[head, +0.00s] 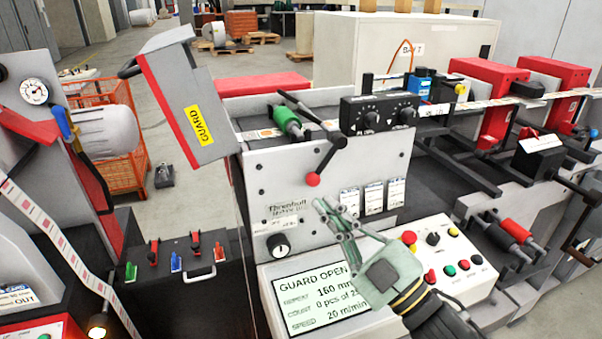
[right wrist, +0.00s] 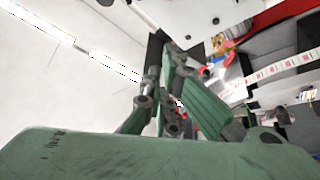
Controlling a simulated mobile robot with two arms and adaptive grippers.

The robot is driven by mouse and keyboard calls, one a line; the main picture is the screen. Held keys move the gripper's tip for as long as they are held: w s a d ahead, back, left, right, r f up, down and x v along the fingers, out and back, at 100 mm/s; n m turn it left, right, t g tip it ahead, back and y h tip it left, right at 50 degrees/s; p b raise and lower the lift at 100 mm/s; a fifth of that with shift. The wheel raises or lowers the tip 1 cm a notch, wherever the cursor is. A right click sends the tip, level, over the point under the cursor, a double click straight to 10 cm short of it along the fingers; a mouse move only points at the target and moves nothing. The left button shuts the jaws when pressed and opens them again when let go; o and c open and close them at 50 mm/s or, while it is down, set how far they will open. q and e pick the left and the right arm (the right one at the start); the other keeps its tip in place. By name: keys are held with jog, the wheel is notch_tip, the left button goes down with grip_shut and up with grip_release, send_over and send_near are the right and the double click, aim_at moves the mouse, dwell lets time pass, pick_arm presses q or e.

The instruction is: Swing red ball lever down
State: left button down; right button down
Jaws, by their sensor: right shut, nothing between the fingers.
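The red ball lever (head: 325,158) is on the upright light grey front panel of the machine. Its black arm slants down and left from a pivot at the upper right, and the red ball (head: 313,179) is at its lower end. My right gripper (head: 322,204) is just below the ball, fingers shut and empty, pointing up and left. In the picture it looks apart from the ball; the depth gap is hard to tell. In the right wrist view its green fingers (right wrist: 168,85) are close together, and I cannot make out the ball. My left gripper is not in view.
A raised guard (head: 192,125) with a yellow label stands left of the panel. A green roller (head: 288,122) and a black two-knob box (head: 379,113) sit above. The lit screen (head: 318,299) reads "GUARD OPEN". A button panel (head: 440,258) is at the right, beside my gripper.

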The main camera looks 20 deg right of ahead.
jog(key=shift+s, duration=0.1)
jog(key=p+x, duration=0.5)
jog(key=x, duration=0.5)
jog(key=d+f, duration=0.1)
jog(key=w+d+f, duration=0.1)
jog(key=f, duration=0.1)
jog(key=shift+d, duration=0.3)
jog(key=shift+w, duration=0.1)
